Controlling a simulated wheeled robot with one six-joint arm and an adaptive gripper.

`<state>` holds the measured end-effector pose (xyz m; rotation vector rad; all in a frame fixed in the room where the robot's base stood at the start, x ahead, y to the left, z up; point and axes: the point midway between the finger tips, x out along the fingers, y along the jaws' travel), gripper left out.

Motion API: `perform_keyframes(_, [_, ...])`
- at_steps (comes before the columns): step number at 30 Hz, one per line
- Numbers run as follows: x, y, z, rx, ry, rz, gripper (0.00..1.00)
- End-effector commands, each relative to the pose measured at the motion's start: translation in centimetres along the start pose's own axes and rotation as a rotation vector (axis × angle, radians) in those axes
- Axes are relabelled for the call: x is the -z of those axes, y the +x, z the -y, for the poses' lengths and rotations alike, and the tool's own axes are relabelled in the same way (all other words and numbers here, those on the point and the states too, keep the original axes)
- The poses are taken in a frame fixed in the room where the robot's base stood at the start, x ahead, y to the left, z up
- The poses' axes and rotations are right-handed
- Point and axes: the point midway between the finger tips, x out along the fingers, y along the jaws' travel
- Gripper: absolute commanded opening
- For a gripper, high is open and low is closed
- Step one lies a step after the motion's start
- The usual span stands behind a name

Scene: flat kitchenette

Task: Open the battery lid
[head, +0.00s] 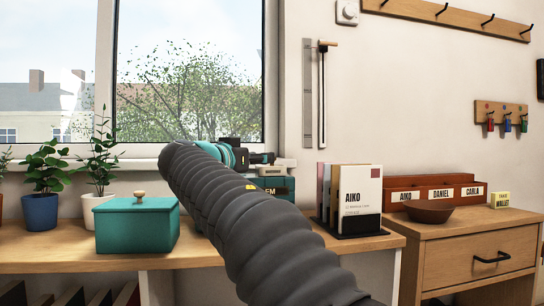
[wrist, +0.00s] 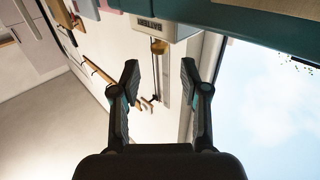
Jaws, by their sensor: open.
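The battery box (wrist: 177,28) is pale, with a dark label reading "BATTERY" (wrist: 149,22), at the top of the wrist view. In the head view a pale box (head: 284,168), which seems to be the same one, sits partly hidden behind my gripper (head: 264,158). I cannot make out the lid's edge or whether it is open. In the wrist view my gripper (wrist: 160,78) is open, its two black fingers apart with nothing between them. The battery box lies beyond the fingertips, apart from them.
A dark teal box (head: 281,187) with a partly hidden label stands below my gripper; teal also fills the wrist view's top right (wrist: 250,22). A card holder (head: 358,200) stands right of it. A teal lidded box (head: 138,228) and potted plants (head: 42,180) are left, before the window (head: 190,70).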

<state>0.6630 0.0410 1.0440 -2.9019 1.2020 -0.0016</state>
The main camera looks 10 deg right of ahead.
Motion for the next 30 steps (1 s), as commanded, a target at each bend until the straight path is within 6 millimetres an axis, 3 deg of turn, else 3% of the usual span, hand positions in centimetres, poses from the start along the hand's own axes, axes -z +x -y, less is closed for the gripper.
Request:
perform_keyframes(3, [0.1,2.3,-0.1,-0.004,-0.002,0.001,0.45])
perform_keyframes(9, [0.0,5.0,0.0,-0.001,-0.002,0.001,0.45])
perform_keyframes(15, [0.0,6.2,-0.1,-0.001,-0.001,0.001,0.45])
perform_keyframes(23, [0.0,6.3,0.0,0.000,-0.001,0.001,0.45])
perform_keyframes(24, [0.0,6.3,0.0,0.000,-0.001,0.001,0.43])
perform_keyframes(29, [0.0,6.3,0.0,0.000,-0.001,0.001,0.03])
perform_keyframes(30, [0.0,6.3,0.0,0.000,-0.001,0.001,0.00])
